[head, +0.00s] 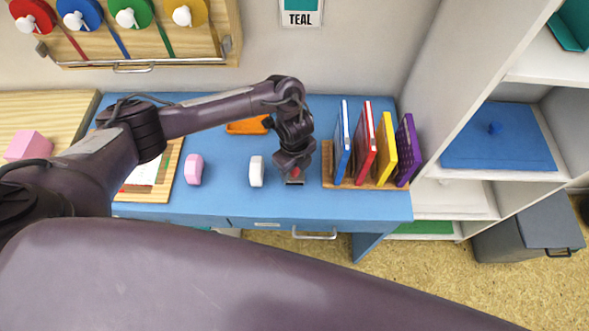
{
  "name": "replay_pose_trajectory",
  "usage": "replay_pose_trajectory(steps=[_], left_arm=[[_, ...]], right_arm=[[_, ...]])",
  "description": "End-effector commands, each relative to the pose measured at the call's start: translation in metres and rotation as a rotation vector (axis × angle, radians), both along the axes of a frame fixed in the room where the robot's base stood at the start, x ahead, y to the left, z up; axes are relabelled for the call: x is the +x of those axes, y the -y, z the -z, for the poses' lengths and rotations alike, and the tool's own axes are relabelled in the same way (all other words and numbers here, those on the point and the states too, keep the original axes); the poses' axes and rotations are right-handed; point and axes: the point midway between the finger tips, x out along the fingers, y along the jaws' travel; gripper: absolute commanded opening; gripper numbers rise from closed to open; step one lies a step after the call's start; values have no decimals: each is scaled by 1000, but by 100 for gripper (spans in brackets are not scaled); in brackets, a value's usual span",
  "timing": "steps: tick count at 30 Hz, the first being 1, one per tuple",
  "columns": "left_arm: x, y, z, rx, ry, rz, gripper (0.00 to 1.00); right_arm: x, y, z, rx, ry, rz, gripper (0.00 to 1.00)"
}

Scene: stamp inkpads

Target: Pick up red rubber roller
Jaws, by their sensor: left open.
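A small red object, likely the red rubber roller (296,173), shows at the front of the blue desk, just below my left gripper (293,176). Most of it is hidden by the gripper, and a small grey part shows at its front. My left gripper points down over it and is open, with its jaws at or very near the object. I cannot tell whether the fingers touch it. My right gripper is not in view.
On the blue desk (225,195), a white block (256,171) and a pink block (194,169) stand left of the gripper. A wooden rack (370,185) with several colored books stands close to its right. An orange item (246,126) lies behind.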

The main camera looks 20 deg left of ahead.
Motion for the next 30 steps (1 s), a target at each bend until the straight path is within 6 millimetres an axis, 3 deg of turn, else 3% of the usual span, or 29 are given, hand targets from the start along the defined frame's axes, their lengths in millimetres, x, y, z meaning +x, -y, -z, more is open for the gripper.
replay_pose_trajectory(steps=[8,19,30], left_arm=[[0,0,4,0,1,1,53],[0,0,4,0,1,0,5],[1,0,-3,-1,3,0,5]], right_arm=[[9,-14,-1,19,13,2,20],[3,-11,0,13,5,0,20],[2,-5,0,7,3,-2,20]])
